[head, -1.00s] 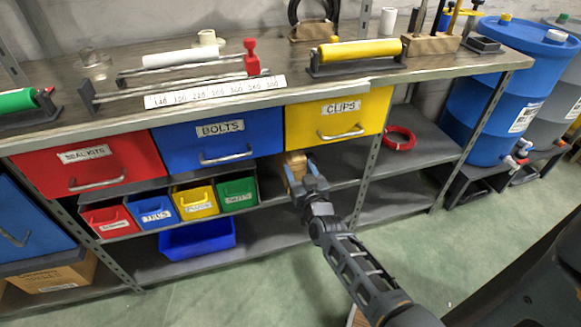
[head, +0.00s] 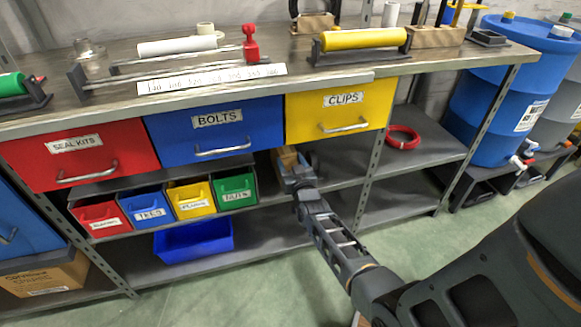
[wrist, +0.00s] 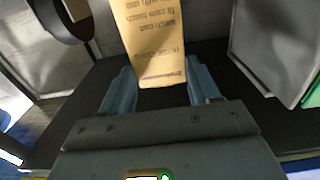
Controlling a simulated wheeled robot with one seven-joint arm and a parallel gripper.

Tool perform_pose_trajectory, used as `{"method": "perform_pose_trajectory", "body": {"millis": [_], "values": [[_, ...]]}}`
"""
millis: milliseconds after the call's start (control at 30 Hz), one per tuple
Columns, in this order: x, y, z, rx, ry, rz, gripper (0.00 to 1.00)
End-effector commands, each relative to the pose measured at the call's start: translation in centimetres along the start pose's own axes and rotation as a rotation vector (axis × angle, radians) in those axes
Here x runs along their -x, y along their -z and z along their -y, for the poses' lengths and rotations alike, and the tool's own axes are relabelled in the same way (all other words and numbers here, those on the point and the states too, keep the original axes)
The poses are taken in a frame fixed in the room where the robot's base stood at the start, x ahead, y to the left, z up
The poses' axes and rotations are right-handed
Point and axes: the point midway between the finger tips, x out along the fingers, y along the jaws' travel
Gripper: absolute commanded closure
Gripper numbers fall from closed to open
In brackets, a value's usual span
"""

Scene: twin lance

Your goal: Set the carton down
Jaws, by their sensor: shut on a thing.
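The carton (head: 286,158) is a tan box with printed lines of text, inside the middle shelf space below the yellow CLIPS drawer. It also shows in the wrist view (wrist: 152,42), upright in the picture between the two blue-grey fingers. My gripper (head: 297,180) is shut on it, reaching in from the front; its fingers also show in the wrist view (wrist: 160,88). The dark shelf (wrist: 75,95) lies beneath and around. I cannot tell whether the carton's base touches the shelf.
A green bin (head: 234,187) stands just left of the gripper, beside yellow, blue and red bins. A dark round object (head: 312,158) is close to the carton's right; it is at upper left in the wrist view (wrist: 60,18). A shelf post (head: 369,165) stands further right.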

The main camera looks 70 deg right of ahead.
Motion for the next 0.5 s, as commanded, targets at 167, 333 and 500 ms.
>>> {"method": "perform_pose_trajectory", "body": {"millis": [167,333,500], "values": [[-0.37,-0.18,-0.04,0.000,-0.001,-0.005,1.00],[-0.35,-0.25,-0.02,0.000,-0.001,-0.004,1.00],[-0.29,-0.52,-0.01,0.000,0.000,-0.001,0.31]]}}
